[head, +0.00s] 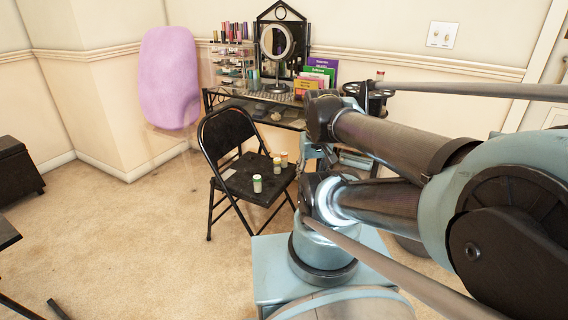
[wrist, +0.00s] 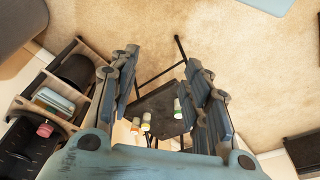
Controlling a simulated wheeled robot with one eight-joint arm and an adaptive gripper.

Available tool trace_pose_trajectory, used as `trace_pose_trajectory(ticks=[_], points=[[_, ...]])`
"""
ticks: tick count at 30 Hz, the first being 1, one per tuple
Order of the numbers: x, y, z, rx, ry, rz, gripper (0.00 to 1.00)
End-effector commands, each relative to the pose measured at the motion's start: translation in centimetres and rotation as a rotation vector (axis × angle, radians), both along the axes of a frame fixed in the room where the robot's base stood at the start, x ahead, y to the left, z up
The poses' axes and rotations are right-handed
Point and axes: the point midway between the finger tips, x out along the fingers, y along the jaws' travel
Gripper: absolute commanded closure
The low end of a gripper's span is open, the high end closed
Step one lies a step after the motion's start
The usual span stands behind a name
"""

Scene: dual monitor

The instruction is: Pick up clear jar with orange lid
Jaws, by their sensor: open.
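A small clear jar with an orange lid (head: 284,158) stands upright on the seat of a black folding chair (head: 232,172). Beside it on the seat stand a jar with a yellowish lid (head: 276,167) and, nearer the front, a jar with a green lid (head: 257,184). In the wrist view the orange-lidded jar seems to be the leftmost one (wrist: 135,125), though it is small there. My gripper (wrist: 162,68) is open and empty, above the chair and apart from the jars. In the head view my arm stands right of the chair, and the fingers are hard to make out.
A vanity desk (head: 285,123) with a mirror (head: 276,42), books (head: 318,75) and cosmetics stands behind the chair against the wall. A purple oval panel (head: 170,80) is at the left wall. Open carpet (head: 130,220) lies left of the chair.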

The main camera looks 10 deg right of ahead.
Motion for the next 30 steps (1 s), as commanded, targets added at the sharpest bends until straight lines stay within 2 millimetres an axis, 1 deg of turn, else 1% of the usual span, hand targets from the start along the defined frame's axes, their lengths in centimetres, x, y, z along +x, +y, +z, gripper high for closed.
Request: trace_pose_trajectory(ticks=[3,5,11,15,17,21,26,30], points=[[1.2,0.1,0.9,0.004,-0.001,0.019,0.56],[2.2,0.6,1.5,0.007,-0.001,0.036,0.56],[6.5,0.9,4.0,0.019,-0.006,0.110,0.56],[9.9,1.0,5.3,0.028,-0.011,0.166,0.56],[11.3,1.1,5.7,0.033,-0.014,0.189,0.56],[15.0,1.1,6.4,0.041,-0.022,0.244,0.56],[19.3,1.0,6.8,0.050,-0.033,0.309,0.56],[23.2,0.8,6.6,0.057,-0.044,0.362,0.56]])
